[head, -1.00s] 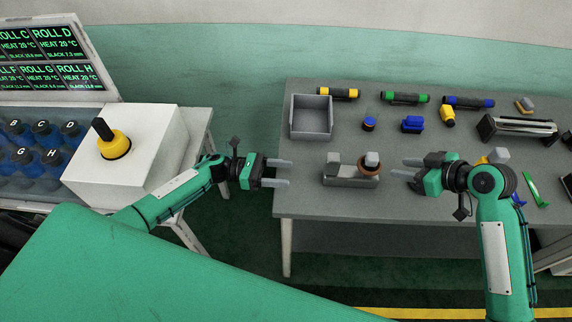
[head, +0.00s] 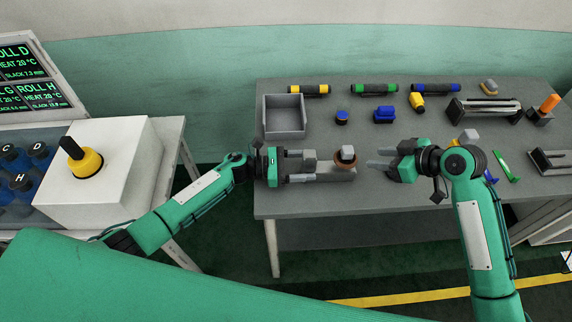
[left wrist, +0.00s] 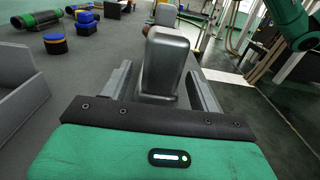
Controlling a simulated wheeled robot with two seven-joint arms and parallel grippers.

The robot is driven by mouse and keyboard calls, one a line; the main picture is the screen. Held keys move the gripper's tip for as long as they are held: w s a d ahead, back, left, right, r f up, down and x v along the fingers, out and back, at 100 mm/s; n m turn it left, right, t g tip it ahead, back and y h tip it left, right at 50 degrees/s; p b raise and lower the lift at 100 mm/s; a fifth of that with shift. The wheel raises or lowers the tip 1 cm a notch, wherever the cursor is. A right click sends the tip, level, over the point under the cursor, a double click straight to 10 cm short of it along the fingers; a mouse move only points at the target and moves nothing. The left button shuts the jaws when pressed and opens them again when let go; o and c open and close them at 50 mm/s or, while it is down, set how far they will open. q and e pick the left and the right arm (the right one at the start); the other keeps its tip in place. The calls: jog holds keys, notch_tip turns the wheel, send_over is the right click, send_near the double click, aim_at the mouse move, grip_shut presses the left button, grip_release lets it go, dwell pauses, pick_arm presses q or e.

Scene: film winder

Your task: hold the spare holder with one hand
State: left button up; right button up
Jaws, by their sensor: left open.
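The spare holder (head: 338,174) is a grey base on the table with an upright grey block at its left end and a post with a brown ring near its right end. My left gripper (head: 308,168) is open at the holder's left end. In the left wrist view the holder's rounded grey block (left wrist: 166,62) stands between the two fingers of the left gripper (left wrist: 162,92), with a gap visible on both sides. My right gripper (head: 380,159) is to the right of the holder, open and empty, its fingers pointing left and apart from the holder.
A grey open bin (head: 285,120) stands behind the left gripper. Yellow, green and blue rolls lie along the table's back. Blue parts (head: 384,115) and a yellow piece (head: 417,102) lie mid-table. The table's front edge (head: 330,212) is close. A white box (head: 110,170) stands left.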

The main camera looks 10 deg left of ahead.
aim_at(330, 164)
pick_arm(q)
jog(key=shift+x, duration=1.2)
jog(key=c, duration=1.2)
jog(key=o, duration=0.3)
jog(key=shift+c, duration=0.8)
